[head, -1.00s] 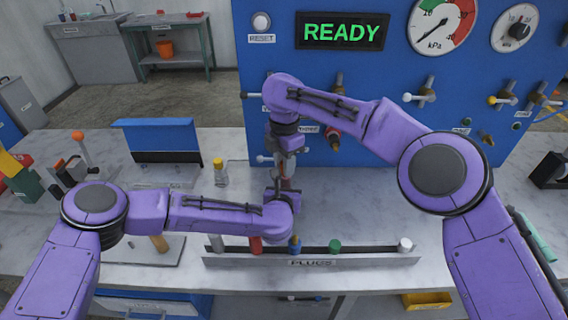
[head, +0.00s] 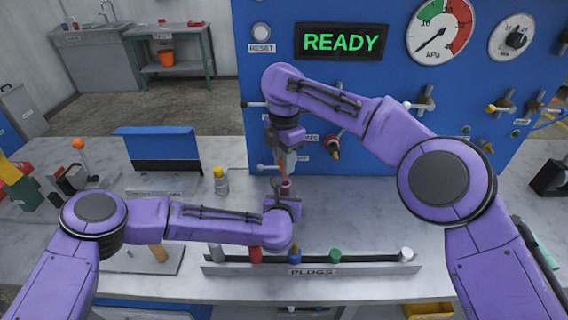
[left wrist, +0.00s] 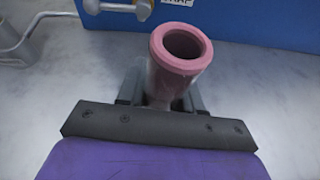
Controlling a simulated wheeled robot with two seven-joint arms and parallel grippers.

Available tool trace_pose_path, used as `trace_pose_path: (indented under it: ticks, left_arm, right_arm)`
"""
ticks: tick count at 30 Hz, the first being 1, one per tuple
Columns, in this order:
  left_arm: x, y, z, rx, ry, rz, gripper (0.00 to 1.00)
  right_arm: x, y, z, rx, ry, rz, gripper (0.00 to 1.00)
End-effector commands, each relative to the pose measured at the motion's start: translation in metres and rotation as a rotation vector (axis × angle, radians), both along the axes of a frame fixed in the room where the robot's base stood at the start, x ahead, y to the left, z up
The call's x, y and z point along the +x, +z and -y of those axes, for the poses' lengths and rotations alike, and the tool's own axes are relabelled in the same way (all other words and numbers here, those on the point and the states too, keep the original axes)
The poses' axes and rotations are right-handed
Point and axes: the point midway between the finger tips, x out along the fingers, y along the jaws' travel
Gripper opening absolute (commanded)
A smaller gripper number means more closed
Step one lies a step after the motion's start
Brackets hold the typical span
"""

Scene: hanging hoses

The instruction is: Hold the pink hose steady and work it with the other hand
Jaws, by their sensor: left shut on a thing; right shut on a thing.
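The pink hose (head: 287,188) stands upright above the bench, its round open end facing up. The open end shows close up in the left wrist view (left wrist: 182,48), and no plug is seen in it. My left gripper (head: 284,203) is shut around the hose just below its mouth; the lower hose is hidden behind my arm. My right gripper (head: 281,153) is above the hose, fingers pointing down, shut on a small orange-brown piece (head: 282,166). The piece is mostly hidden by the fingers, and it appears apart from the hose mouth.
A plug rack (head: 345,270) with several coloured plugs stands at the front. A blue panel (head: 395,80) with gauges, valves and a green READY display (head: 341,41) rises behind. A small yellow-capped bottle (head: 221,181) stands left.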

Motion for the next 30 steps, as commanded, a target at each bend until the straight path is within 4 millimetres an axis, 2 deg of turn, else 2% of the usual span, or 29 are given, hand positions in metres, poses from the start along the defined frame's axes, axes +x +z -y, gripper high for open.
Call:
trace_pose_path:
  ticks: [6, 17, 30]
  left_arm:
    - [0.0, 0.0, 0.0, 0.0, 0.0, 0.0, 0.04]
    - [0.0, 0.0, 0.0, 0.0, 0.0, 0.0, 0.04]
    - [0.0, 0.0, 0.0, 0.0, 0.0, 0.0, 0.04]
  right_arm:
    - [0.0, 0.009, 0.0, 0.001, 0.0, 0.001, 0.01]
    - [0.0, 0.011, 0.0, 0.001, 0.0, 0.001, 0.01]
    - [0.0, 0.038, 0.0, 0.001, 0.0, 0.001, 0.01]
